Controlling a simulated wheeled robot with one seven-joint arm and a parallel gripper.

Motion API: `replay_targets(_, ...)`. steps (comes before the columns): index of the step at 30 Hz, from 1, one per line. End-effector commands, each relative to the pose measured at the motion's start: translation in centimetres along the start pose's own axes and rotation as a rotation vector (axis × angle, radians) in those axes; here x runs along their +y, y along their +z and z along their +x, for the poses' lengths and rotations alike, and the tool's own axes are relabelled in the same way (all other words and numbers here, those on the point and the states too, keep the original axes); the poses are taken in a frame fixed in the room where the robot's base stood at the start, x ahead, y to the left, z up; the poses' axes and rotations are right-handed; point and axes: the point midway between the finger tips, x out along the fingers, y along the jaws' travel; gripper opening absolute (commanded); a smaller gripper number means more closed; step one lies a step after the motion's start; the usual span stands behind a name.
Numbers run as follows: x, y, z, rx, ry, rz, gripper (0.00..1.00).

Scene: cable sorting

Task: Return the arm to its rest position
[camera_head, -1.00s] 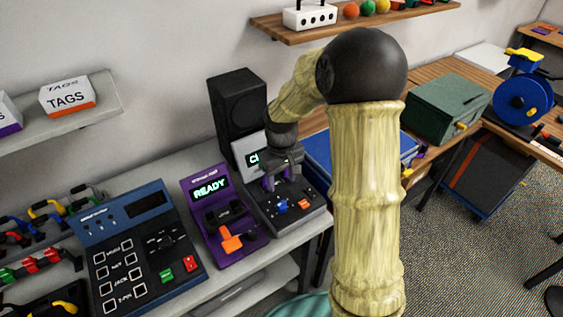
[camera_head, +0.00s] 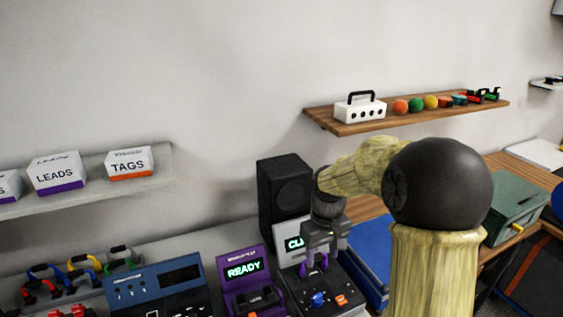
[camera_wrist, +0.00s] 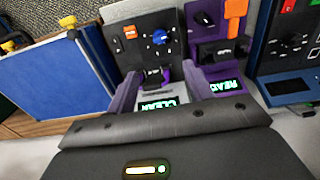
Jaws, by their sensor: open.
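My gripper (camera_head: 318,262) hangs from my bent, wood-textured arm over the dark device with the lit "CLEAR" display (camera_head: 296,243). Its purple fingers are apart. In the wrist view my gripper (camera_wrist: 163,88) also shows two spread purple fingers, with the dark device (camera_wrist: 140,60) beyond them. A small dark and purple piece sits on that device between the fingers in the picture; I see no grasp on it. My arm hides part of the bench and the blue case behind it.
A purple "READY" device (camera_head: 243,270) and a blue tester (camera_head: 160,290) stand to the left. A black speaker (camera_head: 285,195) stands behind. A wooden shelf (camera_head: 400,122) and a grey shelf (camera_head: 100,190) are on the wall. A green box (camera_head: 515,205) is at right.

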Motion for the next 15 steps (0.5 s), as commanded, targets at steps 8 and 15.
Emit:
replay_targets(8, -2.0, 5.1, 0.9, 0.072, 0.029, 0.103, 0.52)
replay_targets(15, -4.0, 11.7, 2.3, 0.18, 0.04, 0.255, 0.52)
